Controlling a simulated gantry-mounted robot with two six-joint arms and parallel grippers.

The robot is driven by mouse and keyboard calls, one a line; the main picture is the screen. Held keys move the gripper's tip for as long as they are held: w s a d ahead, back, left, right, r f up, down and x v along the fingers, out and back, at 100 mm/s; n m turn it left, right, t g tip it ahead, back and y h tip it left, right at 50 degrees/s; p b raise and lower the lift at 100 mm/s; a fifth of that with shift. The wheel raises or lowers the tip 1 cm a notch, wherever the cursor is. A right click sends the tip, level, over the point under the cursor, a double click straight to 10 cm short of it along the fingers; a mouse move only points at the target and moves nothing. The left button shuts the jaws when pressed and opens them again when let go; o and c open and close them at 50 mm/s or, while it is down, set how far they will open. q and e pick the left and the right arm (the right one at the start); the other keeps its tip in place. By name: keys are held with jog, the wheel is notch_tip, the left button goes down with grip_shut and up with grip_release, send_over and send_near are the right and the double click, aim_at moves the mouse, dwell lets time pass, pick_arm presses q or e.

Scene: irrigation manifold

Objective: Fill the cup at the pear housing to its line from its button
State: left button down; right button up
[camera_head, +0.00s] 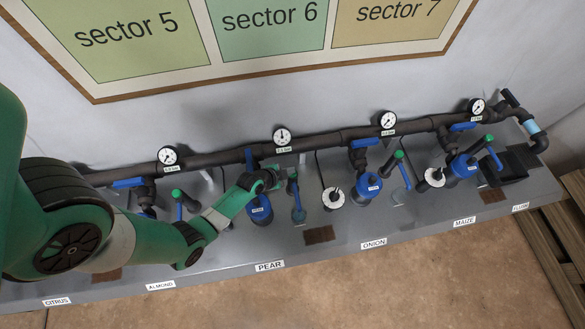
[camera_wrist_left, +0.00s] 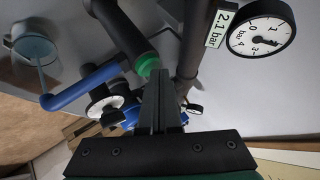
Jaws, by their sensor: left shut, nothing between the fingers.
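The PEAR label (camera_head: 270,266) is on the bench's front edge. Behind it stands the blue pear housing (camera_head: 259,211), partly hidden by my left arm. To its right is a dark cylinder with a green button (camera_head: 292,173), its green end also showing in the left wrist view (camera_wrist_left: 148,65). A clear bluish cup (camera_head: 298,215) stands below the blue spout; the wrist view shows the cup (camera_wrist_left: 36,47) and spout (camera_wrist_left: 82,86). Its line and level are unclear. My left gripper (camera_head: 277,177) is shut and empty, fingertips (camera_wrist_left: 160,74) at the button; contact is unclear. My right gripper is out of view.
A dark pipe (camera_head: 340,135) with gauges runs behind the housings; a gauge (camera_wrist_left: 262,36) labelled 2.1 bar is near my gripper. Similar onion (camera_head: 369,186) and maize (camera_head: 463,166) stations stand to the right. A brown mat (camera_head: 319,235) lies in front of the cup.

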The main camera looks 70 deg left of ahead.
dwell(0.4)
pick_arm(q)
jog(key=shift+r+p, duration=0.85)
jog(key=shift+r, duration=0.05)
jog(key=shift+r, duration=0.1)
notch_tip(320, 180, up, 5)
jog(key=p, duration=0.4)
jog(key=shift+p, duration=0.35)
